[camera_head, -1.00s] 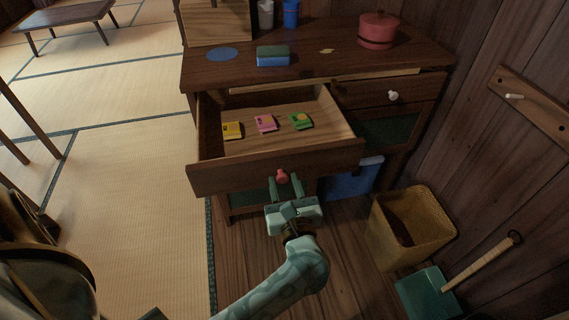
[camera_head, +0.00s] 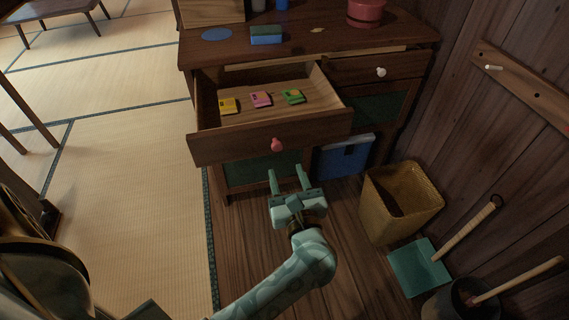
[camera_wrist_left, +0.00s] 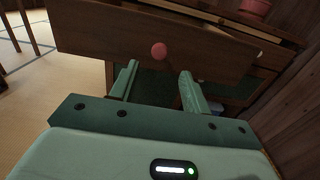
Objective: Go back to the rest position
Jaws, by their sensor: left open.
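My left gripper (camera_head: 289,181) is open and empty, below and in front of the open drawer (camera_head: 270,143). The drawer's red knob (camera_head: 277,144) stands just beyond the fingertips, apart from them. In the left wrist view the two fingers (camera_wrist_left: 157,82) are spread with nothing between them, and the red knob (camera_wrist_left: 159,50) shows beyond them. The drawer is pulled out and holds a yellow packet (camera_head: 228,106), a pink packet (camera_head: 261,99) and a green packet (camera_head: 293,97). My right gripper is not in view.
A woven wastebasket (camera_head: 400,203), a teal dustpan (camera_head: 418,267) and a dark bucket (camera_head: 455,303) stand on the right. A low table (camera_head: 50,12) is far left. The tatami (camera_head: 130,180) on the left is mostly clear.

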